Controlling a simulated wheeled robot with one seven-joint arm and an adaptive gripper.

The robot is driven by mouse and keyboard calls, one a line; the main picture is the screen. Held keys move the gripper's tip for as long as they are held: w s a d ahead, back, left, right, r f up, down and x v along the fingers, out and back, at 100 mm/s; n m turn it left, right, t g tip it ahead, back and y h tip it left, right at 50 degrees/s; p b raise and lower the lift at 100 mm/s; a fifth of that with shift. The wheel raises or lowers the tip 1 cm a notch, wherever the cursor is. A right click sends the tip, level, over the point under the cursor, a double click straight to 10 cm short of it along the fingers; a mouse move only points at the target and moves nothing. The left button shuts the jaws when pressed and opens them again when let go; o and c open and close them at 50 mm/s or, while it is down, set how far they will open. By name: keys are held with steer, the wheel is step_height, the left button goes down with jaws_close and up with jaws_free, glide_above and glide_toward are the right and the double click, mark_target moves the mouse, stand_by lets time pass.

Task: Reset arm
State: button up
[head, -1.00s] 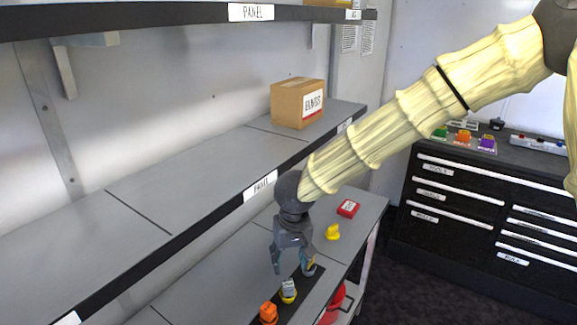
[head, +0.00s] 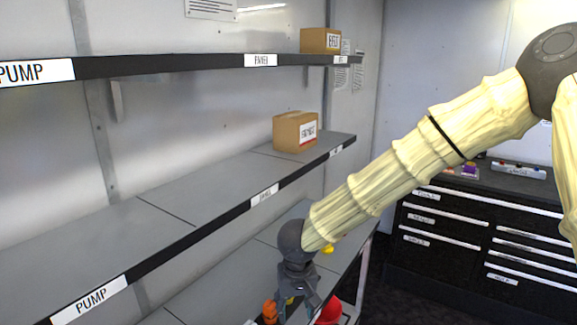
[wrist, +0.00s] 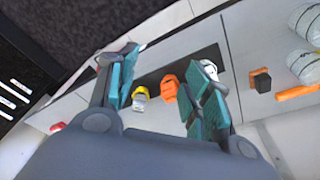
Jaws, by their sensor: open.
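My gripper (head: 296,309) hangs at the end of my arm over the lower grey shelf (head: 222,285), near the bottom of the head view. In the wrist view its two teal-padded fingers (wrist: 164,92) stand apart with nothing held between them. Beyond them an orange piece (wrist: 169,88) and a yellow-and-grey piece (wrist: 140,97) sit on a dark strip. A white piece (wrist: 209,68) is partly hidden behind the right finger. The orange piece also shows beside my gripper in the head view (head: 270,312).
The middle shelf (head: 150,225) carries a cardboard box (head: 295,131); another box (head: 320,40) stands on the top shelf. A red object (head: 330,312) is low beside my gripper. A black drawer cabinet (head: 455,235) stands at right. Dark floor lies between.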

steer(key=s+d+f+h, duration=0.1)
steer(key=s+d+f, duration=0.35)
steer(key=f, duration=0.45)
steer(key=s+d+f+m+h, duration=0.1)
steer(key=s+d+f, duration=0.2)
steer(key=d+f, duration=0.4)
steer(key=s+d+f+h, duration=0.1)
steer(key=s+d+f, duration=0.3)
steer(key=f, duration=0.6)
steer(key=s+d+f+y, duration=0.1)
steer(key=s+f, duration=0.2)
steer(key=s, duration=0.4)
steer(key=s+d+f+m+g+y, duration=0.1)
steer(key=s+d+f, duration=0.1)
steer(key=s, duration=0.5)
steer(key=s+d+f+y, duration=0.1)
steer(key=s+d+f, duration=0.1)
steer(key=s, duration=0.5)
steer(key=shift+d+f+g+b, duration=0.2)
steer(key=shift+f+g+b, duration=0.15)
steer(key=shift+f, duration=0.5)
